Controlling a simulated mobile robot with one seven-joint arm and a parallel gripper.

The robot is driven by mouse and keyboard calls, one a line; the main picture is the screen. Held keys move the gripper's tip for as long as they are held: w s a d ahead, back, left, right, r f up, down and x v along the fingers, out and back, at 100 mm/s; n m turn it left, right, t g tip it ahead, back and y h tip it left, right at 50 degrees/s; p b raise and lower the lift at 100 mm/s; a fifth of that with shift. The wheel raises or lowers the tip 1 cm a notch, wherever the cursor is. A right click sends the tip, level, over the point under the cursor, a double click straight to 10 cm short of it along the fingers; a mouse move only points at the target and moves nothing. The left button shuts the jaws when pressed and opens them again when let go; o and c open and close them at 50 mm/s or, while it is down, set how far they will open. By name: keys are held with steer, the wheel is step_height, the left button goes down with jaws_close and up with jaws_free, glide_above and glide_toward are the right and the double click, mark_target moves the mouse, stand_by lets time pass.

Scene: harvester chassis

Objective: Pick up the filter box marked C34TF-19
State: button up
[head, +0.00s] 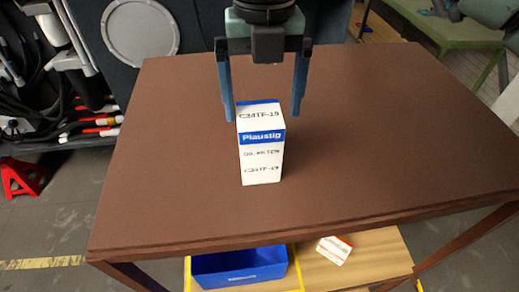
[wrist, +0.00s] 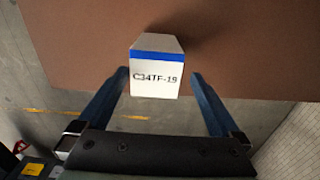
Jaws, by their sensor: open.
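The filter box (head: 261,160) stands upright on the brown table. It is white with a blue band and reads C34TF-19 on its top and front. In the wrist view the box (wrist: 156,78) shows its marked top face between the two blue fingers. My gripper (head: 264,118) is open, pointing down, with one finger to each side of the box near its top. In the wrist view my gripper (wrist: 160,80) has gaps between each finger and the box. The fingers hold nothing.
The brown table (head: 400,130) is otherwise bare, with free room around the box. Below it, a lower shelf holds a blue bin (head: 238,268) and another white box (head: 334,250). Dark machinery with hoses (head: 40,90) stands at the back left.

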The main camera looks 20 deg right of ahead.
mark_target(259, 145)
steer(key=f+b, duration=0.1)
steer(key=f, duration=0.1)
steer(key=f+b, duration=0.1)
steer(key=f, duration=0.1)
steer(key=f+b, duration=0.1)
steer(key=f, duration=0.1)
steer(key=shift+a+f, duration=0.15)
steer(key=shift+a, duration=0.1)
steer(key=shift+c, duration=0.9)
steer(key=shift+r, duration=0.2)
jaws_close()
